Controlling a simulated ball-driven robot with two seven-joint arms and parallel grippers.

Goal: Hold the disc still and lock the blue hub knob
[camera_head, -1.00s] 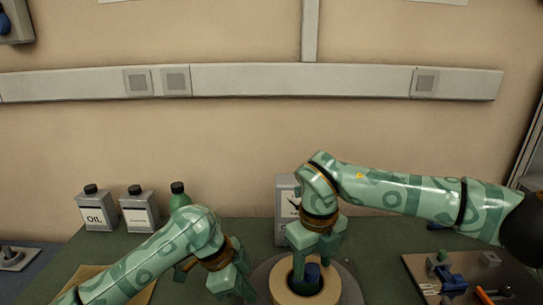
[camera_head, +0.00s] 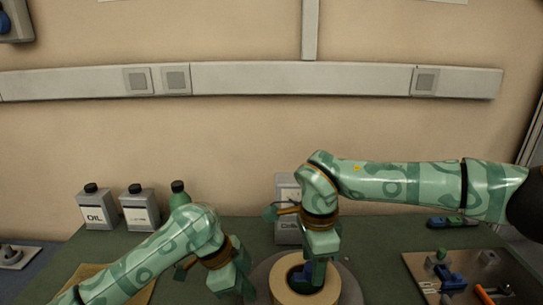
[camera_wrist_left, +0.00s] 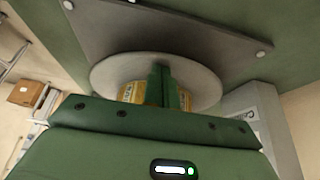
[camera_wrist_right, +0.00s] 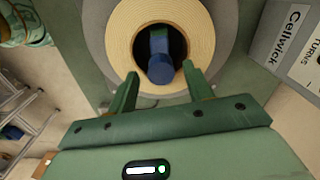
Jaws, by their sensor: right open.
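A grey disc (camera_head: 262,277) carries a cream tape roll (camera_head: 283,293) with a dark centre hole. The blue hub knob (camera_head: 299,277) stands in that hole, partly covered by my right gripper (camera_head: 316,268). In the right wrist view the knob (camera_wrist_right: 160,60) lies ahead of the open fingertips, midway between them. My left gripper (camera_head: 241,291) is at the left side of the disc. In the left wrist view its fingers (camera_wrist_left: 165,85) are together in front of the disc (camera_wrist_left: 205,82); I cannot tell whether they touch it.
A square bolted plate (camera_wrist_left: 190,30) lies behind the disc. A Cellwick box (camera_wrist_right: 290,45) stands close to the disc. A tool tray (camera_head: 415,265) lies at right.

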